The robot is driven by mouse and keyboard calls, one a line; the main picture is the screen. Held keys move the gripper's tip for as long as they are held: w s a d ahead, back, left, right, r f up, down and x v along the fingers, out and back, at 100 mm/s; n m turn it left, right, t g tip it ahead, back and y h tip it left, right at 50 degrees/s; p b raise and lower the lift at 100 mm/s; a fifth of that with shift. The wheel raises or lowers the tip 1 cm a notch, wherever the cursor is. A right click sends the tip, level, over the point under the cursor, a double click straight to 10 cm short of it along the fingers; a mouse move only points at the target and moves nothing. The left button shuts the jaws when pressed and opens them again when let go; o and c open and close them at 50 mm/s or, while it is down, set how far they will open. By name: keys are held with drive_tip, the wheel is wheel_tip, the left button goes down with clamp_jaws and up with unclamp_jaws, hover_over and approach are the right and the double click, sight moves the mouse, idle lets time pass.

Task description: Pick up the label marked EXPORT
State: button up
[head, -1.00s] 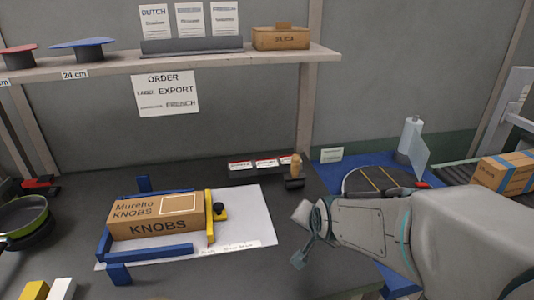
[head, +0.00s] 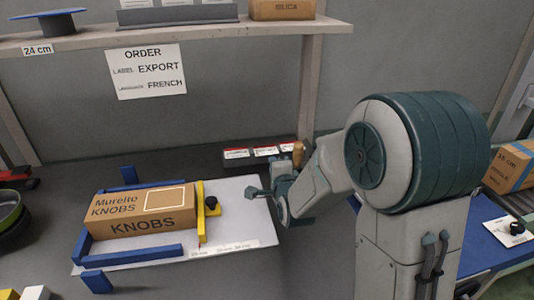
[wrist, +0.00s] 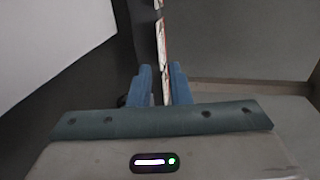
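Three white labels with red upper bands stand in a dark rack (head: 228,165) at the back of the work table: a left label (head: 236,153), a middle label (head: 266,151) and a right one mostly hidden by my arm. Their print is too small to read, so I cannot tell which is EXPORT. My gripper (head: 264,190) is in front of the rack, low over the table. In the wrist view my gripper (wrist: 163,75) is open, its blue fingers apart, with a red and white label edge (wrist: 161,35) ahead of the gap. I see nothing clearly held.
The order sheet (head: 147,70) reads label EXPORT, French. A KNOBS carton (head: 140,212) sits among blue guides (head: 128,255) on a white sheet, left of my gripper. A yellow stop (head: 201,212) stands beside it. A wooden stamp (head: 298,153) is near the rack's right end.

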sight(267, 155)
drive_tip(key=x, duration=0.6)
drive_tip(key=shift+f, duration=0.25)
drive_tip(key=shift+w+a+b, duration=0.1)
drive_tip(key=shift+w+b, duration=0.5)
drive_tip(key=shift+w, duration=0.05)
clamp_jaws()
drive_tip(key=shift+r+p, duration=0.55)
drive_tip(key=shift+r, duration=0.8)
